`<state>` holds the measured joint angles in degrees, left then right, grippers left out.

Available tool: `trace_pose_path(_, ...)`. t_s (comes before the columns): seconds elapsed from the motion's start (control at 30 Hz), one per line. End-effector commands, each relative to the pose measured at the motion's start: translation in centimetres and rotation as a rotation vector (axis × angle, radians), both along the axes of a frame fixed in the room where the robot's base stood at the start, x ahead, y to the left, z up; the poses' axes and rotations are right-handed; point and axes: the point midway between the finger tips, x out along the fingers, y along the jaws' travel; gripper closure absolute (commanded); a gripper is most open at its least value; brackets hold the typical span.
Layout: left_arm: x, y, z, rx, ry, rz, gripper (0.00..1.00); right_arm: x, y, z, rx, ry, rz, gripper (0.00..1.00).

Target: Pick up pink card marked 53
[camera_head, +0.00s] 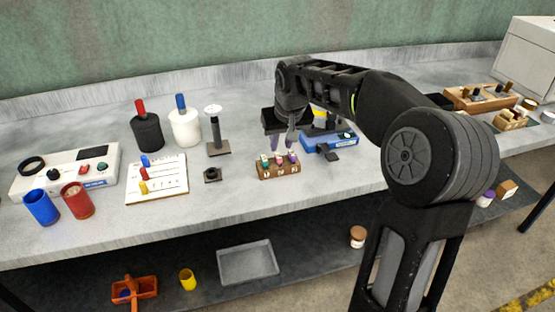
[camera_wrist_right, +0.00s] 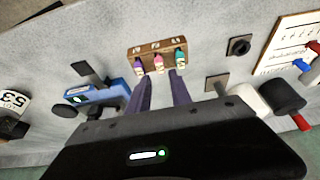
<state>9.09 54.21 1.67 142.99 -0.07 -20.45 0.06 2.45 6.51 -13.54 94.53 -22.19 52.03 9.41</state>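A wooden block (camera_head: 278,171) on the bench holds three small upright pieces: teal, pink and purple. The pink piece (camera_wrist_right: 158,62) is the middle one; I cannot read a 53 on it. The block's top (camera_wrist_right: 150,48) also shows in the right wrist view. My right gripper (camera_head: 283,142) hangs over the bench just behind the block. Its two dark fingers (camera_wrist_right: 161,82) are apart with nothing between them, and they point towards the pink piece. My left gripper is not in view.
A blue device (camera_head: 322,142) stands just right of the block. A dark nut-like piece (camera_head: 212,174) and a post on a square base (camera_head: 218,150) stand to its left. A white board (camera_head: 158,185) with coloured pegs lies further left. Bare bench lies in front of the block.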

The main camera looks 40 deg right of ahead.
Motion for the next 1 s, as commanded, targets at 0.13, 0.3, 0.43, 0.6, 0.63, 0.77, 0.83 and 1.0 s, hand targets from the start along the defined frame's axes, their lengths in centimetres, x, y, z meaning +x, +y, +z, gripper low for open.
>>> trace_pose_path(0.13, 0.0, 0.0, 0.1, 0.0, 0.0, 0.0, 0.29, 0.4, -0.1, -1.0, 0.0, 0.001, 0.0, 0.75)
trace_pose_path(0.3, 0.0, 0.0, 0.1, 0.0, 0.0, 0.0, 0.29, 0.4, -0.1, -1.0, 0.0, 0.0, 0.0, 0.75)
trace_pose_path(0.43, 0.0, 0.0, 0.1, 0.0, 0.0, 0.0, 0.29, 0.4, -0.2, -1.2, 0.0, 0.0, 0.0, 0.75)
trace_pose_path(0.6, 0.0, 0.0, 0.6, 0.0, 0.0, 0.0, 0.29, 1.0, -0.3, -2.8, 0.0, 0.004, 0.0, 0.75)
trace_pose_path(0.63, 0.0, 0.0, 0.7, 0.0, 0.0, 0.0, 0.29, 1.2, -0.4, -3.3, 0.0, 0.004, 0.0, 0.75)
trace_pose_path(0.77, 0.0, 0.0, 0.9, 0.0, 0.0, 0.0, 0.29, 1.8, -0.6, -5.1, 0.001, 0.004, 0.001, 0.75)
trace_pose_path(0.83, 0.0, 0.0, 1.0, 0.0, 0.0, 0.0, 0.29, 2.1, -0.7, -5.6, 0.0, 0.001, 0.0, 0.75)
trace_pose_path(1.0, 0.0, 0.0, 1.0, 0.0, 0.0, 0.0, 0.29, 2.2, -0.7, -5.9, 0.0, 0.0, 0.0, 0.75)
